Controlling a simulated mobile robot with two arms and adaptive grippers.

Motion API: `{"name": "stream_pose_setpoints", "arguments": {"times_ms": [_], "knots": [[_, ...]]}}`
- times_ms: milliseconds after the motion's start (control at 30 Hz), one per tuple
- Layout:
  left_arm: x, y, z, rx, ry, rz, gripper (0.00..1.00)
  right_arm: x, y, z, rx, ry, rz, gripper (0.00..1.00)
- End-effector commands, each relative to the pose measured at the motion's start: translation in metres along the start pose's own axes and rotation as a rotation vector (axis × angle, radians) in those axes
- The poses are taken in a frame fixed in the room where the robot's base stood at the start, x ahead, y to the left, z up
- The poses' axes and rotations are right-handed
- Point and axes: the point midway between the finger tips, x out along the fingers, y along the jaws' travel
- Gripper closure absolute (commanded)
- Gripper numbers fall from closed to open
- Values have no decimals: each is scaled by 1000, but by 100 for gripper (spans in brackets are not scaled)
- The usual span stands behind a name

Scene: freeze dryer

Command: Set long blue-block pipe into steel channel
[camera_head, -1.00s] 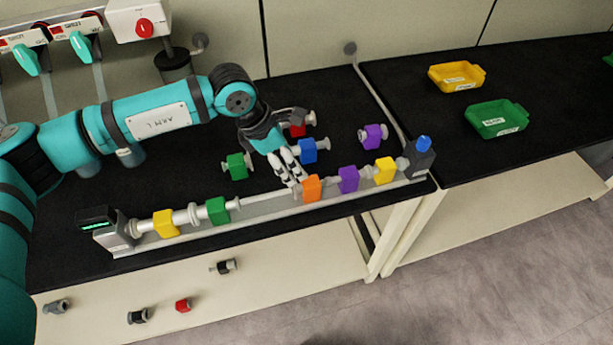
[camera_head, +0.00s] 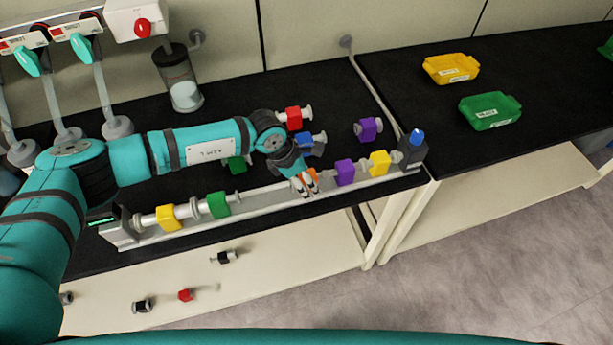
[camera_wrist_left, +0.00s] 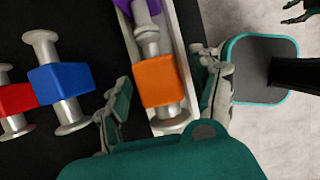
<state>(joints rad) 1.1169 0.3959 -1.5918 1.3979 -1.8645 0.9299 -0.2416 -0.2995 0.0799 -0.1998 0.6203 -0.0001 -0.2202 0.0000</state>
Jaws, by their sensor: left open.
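The blue-block pipe (camera_head: 319,137), a blue block with grey pipe ends, lies on the black bench behind the channel, partly hidden by my left arm. It also shows in the left wrist view (camera_wrist_left: 62,80), outside my fingers on the left. The steel channel (camera_head: 250,213) runs along the bench front and holds yellow, green, orange, purple and yellow block pipes. My left gripper (camera_head: 306,187) is open over the channel. Its fingers (camera_wrist_left: 168,95) stand either side of the orange-block pipe (camera_wrist_left: 160,80), with gaps visible. Dark finger-like parts, apparently my right gripper (camera_wrist_left: 297,12), show at the wrist view's edge.
A red-block pipe (camera_head: 293,118), a purple one (camera_head: 368,129) and a green one (camera_head: 236,163) lie behind the channel. End units (camera_head: 118,229) and (camera_head: 412,151) close the channel. Yellow (camera_head: 451,69) and green (camera_head: 490,111) trays stand on the right bench. Small pieces lie on the lower shelf.

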Motion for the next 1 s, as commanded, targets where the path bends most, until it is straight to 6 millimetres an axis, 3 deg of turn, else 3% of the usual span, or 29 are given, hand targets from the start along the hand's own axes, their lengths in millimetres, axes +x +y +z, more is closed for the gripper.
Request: {"name": "stream_pose_setpoints", "arguments": {"times_ms": [67,533,1000], "knots": [[0,0,0,0,0,0,37,0,0,0,0,0,0,60],[-1,0,0,0,0,0,99,0,0,0,0,-1,0,60],[0,0,2,0,-2,0,100,3,0,1,0,-1,0,60]]}}
